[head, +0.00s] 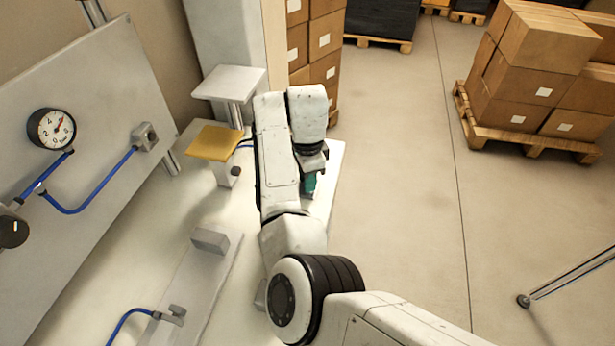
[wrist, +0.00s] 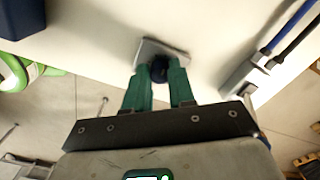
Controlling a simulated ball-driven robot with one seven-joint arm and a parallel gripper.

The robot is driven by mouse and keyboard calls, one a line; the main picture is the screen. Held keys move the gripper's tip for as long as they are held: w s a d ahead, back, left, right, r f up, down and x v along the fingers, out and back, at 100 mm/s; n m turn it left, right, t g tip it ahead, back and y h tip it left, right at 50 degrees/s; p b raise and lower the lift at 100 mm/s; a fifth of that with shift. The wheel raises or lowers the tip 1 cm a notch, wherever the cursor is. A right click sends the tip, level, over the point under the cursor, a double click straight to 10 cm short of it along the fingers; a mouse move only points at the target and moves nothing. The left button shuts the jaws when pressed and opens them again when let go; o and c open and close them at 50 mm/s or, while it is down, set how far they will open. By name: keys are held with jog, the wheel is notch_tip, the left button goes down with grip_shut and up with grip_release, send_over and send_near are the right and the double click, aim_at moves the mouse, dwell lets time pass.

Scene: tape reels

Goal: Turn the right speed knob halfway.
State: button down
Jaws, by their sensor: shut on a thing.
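In the wrist view, a small dark knob (wrist: 159,68) sits on a grey square plate (wrist: 150,47) at the edge of a pale surface. My gripper (wrist: 160,80) has its two green fingers on either side of this knob and is shut on it. In the head view, my gripper (head: 309,186) points down over the right edge of the white bench (head: 335,160). The held knob is hidden there by my gripper and arm. No markings or angle can be read on the knob.
A yellow plate (head: 214,143) on a block with a small dark knob (head: 236,171) stands left of my arm. A gauge (head: 51,128) and blue hoses (head: 95,195) are on the tilted panel at left.

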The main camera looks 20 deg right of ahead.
jog(key=shift+r, duration=0.1)
jog(key=c, duration=0.9)
grip_release()
jog(key=shift+c, duration=0.2)
notch_tip(320, 180, up, 11)
jog(key=b, duration=0.1)
jog(key=shift+b, duration=0.3)
jog(key=shift+d+f, duration=0.1)
jog(key=shift+f, duration=0.15)
